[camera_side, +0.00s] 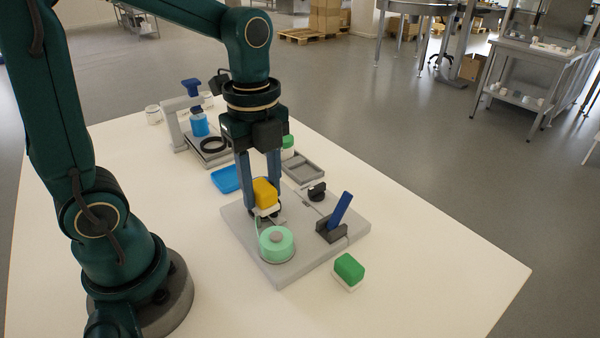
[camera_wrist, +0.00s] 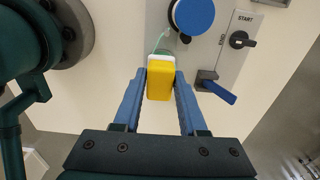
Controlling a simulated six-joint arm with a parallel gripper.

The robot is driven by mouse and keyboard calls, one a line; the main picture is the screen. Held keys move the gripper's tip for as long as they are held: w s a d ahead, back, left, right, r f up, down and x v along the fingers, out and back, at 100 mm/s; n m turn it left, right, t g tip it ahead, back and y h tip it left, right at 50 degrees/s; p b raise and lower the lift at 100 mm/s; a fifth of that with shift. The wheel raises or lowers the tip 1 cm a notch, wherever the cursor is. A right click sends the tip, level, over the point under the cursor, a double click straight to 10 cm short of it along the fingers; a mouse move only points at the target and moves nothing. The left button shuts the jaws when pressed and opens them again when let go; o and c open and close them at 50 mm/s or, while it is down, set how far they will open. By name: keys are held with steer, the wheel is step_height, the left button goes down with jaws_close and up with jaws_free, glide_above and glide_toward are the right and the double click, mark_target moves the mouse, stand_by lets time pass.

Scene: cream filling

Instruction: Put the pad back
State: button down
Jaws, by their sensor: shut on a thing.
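My gripper (camera_side: 264,207) is shut on a yellow-topped pad (camera_side: 264,191) with a white lower part. The pad is between the two blue fingers, also in the wrist view (camera_wrist: 160,80). It is over the grey plate (camera_side: 285,276), behind the mint-green round part; I cannot tell whether it touches the plate. A green-topped pad (camera_side: 349,268) with a white base lies on the table in front of the plate. Another green and white block (camera_side: 288,143) stands behind my gripper, partly hidden. A grey tray (camera_side: 321,175) with compartments lies beyond the plate.
The plate carries the mint-green round part (camera_side: 277,245), a blue lever (camera_side: 340,209) and a black knob (camera_side: 317,190). A blue tray (camera_side: 225,179) lies left of my fingers. A stand with a blue bottle (camera_side: 199,124) is behind. The right table side is clear.

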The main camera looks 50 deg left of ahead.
glide_above(304, 300)
step_height(304, 300, down, 7)
steer(key=shift+r, duration=0.15)
steer(key=shift+f, duration=1.95)
steer(key=shift+f, duration=0.15)
steer(key=shift+c, duration=2.3)
jaws_free()
